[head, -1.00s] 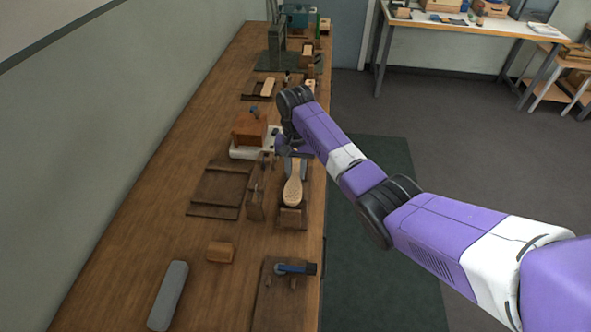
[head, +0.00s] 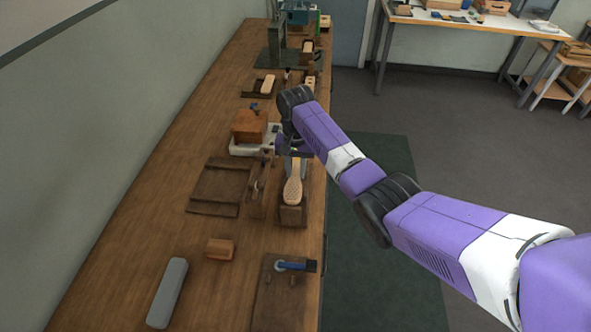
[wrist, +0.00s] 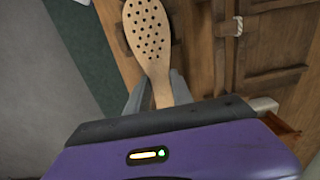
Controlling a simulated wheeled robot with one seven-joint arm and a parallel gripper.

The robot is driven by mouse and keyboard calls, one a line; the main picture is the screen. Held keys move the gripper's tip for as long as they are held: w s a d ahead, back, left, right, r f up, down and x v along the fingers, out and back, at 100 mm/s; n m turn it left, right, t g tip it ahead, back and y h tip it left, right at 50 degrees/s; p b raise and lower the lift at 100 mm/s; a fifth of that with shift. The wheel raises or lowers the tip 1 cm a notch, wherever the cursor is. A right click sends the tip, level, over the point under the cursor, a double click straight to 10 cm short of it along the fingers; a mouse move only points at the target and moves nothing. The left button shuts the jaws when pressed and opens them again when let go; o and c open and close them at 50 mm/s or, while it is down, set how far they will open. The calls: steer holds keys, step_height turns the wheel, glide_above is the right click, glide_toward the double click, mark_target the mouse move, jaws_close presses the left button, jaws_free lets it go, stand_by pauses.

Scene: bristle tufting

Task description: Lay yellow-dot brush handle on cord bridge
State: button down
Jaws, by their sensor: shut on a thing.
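A pale wooden brush handle (head: 293,190) with a perforated, paddle-shaped head is held by its narrow end in my gripper (head: 296,153). It points toward the near side of the bench, over a dark wooden stand (head: 292,215) with a raised block. I cannot tell whether it touches the stand. In the wrist view, the handle (wrist: 149,35) runs up from between the grey fingers (wrist: 155,92), which are shut on it. No yellow dot shows on it. A pale cord knot (wrist: 238,26) shows on a dark wooden piece beside it.
A dark wooden tray (head: 218,188) lies left of the stand. An orange-brown block (head: 250,126) on a white base stands behind. A small block (head: 220,249), a grey bar (head: 167,293) and a board with a blue tool (head: 291,266) lie nearer. The bench's right edge is close.

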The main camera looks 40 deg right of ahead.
steer(key=shift+f, duration=0.3)
steer(key=c, duration=0.6)
jaws_free()
steer(key=shift+c, duration=0.2)
steer(key=shift+r+p, duration=1.25)
steer(key=shift+r, duration=0.15)
steer(key=shift+r+p, duration=0.35)
steer(key=shift+r, duration=2.25)
